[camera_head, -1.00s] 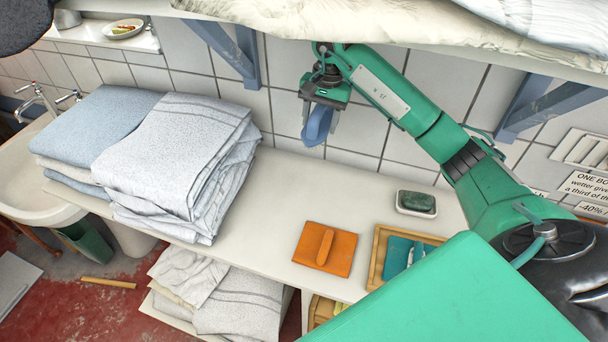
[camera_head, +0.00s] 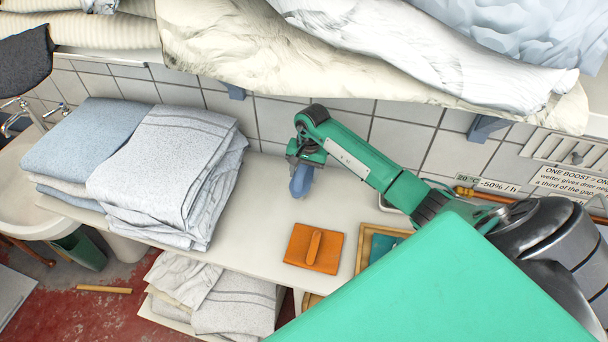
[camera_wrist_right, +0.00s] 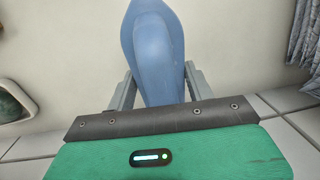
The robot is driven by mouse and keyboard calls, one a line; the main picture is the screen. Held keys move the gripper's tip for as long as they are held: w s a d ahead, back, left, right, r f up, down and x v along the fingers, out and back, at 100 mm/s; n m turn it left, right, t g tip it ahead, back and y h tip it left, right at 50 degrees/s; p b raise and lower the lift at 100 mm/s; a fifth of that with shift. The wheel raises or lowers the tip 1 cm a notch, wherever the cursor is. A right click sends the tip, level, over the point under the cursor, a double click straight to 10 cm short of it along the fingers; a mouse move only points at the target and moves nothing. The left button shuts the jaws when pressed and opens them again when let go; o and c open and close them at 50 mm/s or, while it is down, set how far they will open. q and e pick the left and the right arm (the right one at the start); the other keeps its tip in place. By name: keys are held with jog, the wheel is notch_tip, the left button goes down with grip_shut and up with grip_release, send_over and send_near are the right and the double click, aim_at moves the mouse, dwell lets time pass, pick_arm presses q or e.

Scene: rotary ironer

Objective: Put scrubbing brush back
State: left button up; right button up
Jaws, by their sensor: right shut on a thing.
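The blue scrubbing brush (camera_head: 301,183) hangs below my right gripper (camera_head: 303,166), over the back part of the pale counter (camera_head: 340,205). In the right wrist view the brush's smooth blue body (camera_wrist_right: 153,45) sits between the two grey fingers of the gripper (camera_wrist_right: 158,88), which is shut on it. Bristles cannot be made out. Whether the brush touches the counter is not clear. My left gripper is not in view.
An orange pad with a raised grip (camera_head: 313,248) and a wooden tray (camera_head: 364,252) lie in front of the brush. Folded towels (camera_head: 165,170) are stacked to the left. Bedding (camera_head: 400,55) overhangs above. Counter around the brush is clear.

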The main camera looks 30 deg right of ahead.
notch_tip(320, 180, down, 2)
jog(key=shift+f, duration=0.1)
jog(key=shift+f, duration=0.2)
jog(key=o, duration=1.3)
jog(key=shift+r, duration=0.1)
